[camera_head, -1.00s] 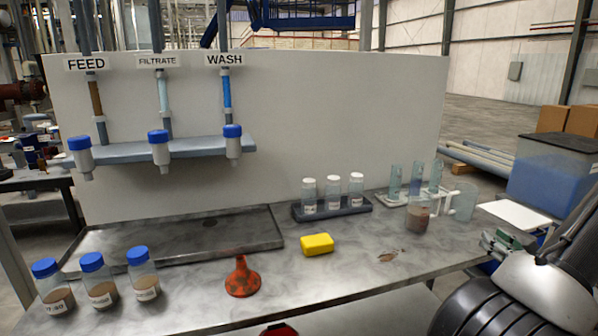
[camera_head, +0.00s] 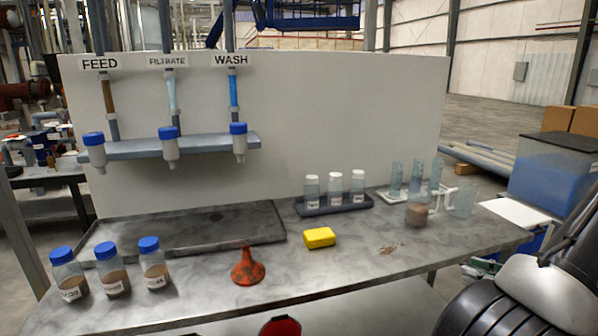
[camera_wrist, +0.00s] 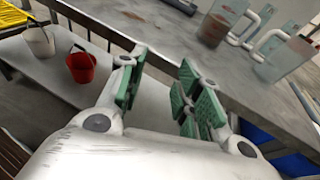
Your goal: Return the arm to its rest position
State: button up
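My gripper (camera_wrist: 157,92) shows in the wrist view with its green-padded fingers apart and nothing between them. It hangs in the air off the front edge of the bench (camera_wrist: 180,45). In the head view my gripper (camera_head: 482,268) is at the right, beyond the bench's right front corner, mostly hidden behind my own arm.
A red bucket (camera_wrist: 81,66) stands below the bench.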

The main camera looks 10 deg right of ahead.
jog(key=s+a+r+n+g+y, duration=0.2)
jog(key=s+a+r+n+g, duration=0.75)
jog(key=n, duration=0.65)
jog(key=w+a+r+n+h, duration=0.2)
jog(key=a+r+n+h, duration=0.5)
jog(key=a+r+n, duration=0.3)
notch_tip(320, 180, up, 5)
jog(key=n, duration=0.4)
jog(key=shift+a+n, duration=0.15)
jog(key=shift+n, duration=0.25)
jog(key=shift+f, duration=0.1)
